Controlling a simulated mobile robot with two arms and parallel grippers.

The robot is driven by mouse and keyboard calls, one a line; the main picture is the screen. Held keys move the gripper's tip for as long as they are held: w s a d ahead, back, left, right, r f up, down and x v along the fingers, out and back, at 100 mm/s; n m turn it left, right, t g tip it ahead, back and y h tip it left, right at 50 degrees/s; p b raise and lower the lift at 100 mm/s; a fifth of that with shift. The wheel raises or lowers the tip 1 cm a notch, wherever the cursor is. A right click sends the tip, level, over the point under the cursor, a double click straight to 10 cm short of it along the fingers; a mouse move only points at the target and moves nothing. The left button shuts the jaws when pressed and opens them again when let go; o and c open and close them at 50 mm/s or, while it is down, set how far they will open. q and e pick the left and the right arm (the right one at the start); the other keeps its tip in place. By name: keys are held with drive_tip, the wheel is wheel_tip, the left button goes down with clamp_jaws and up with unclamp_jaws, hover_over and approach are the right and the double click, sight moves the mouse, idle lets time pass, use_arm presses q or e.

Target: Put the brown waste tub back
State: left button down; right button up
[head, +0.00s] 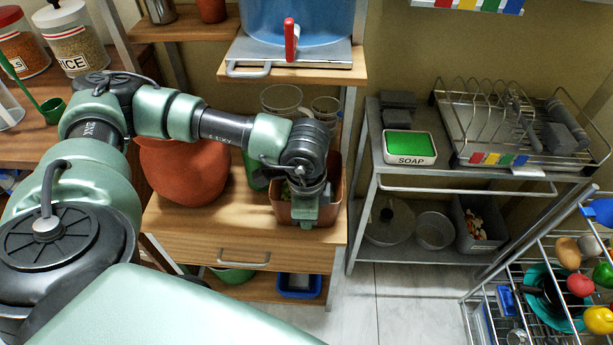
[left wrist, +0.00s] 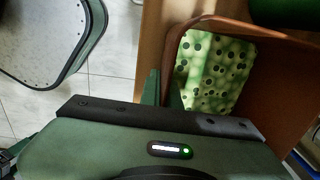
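The brown waste tub (head: 337,190) is on the wooden counter below the purifier shelf, at its right end. It holds something green and speckled. My left gripper (head: 304,218) reaches down at the tub's front wall and hides part of it. In the left wrist view the tub (left wrist: 262,120) is at the right, and the two green fingers (left wrist: 164,90) stand close together on either side of its wall, which appears pinched between them. My right gripper is not in view.
A big terracotta pot (head: 185,170) stands left of the tub on the wooden counter (head: 235,232). The water purifier (head: 290,25) is on the shelf above. A metal rack with a soap tray (head: 409,147) and dish rack stands right. Tiled floor (head: 405,300) lies between.

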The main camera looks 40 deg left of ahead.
use_arm(q)
drive_tip(key=shift+f, duration=0.1)
drive_tip(key=c, duration=1.7)
unclamp_jaws()
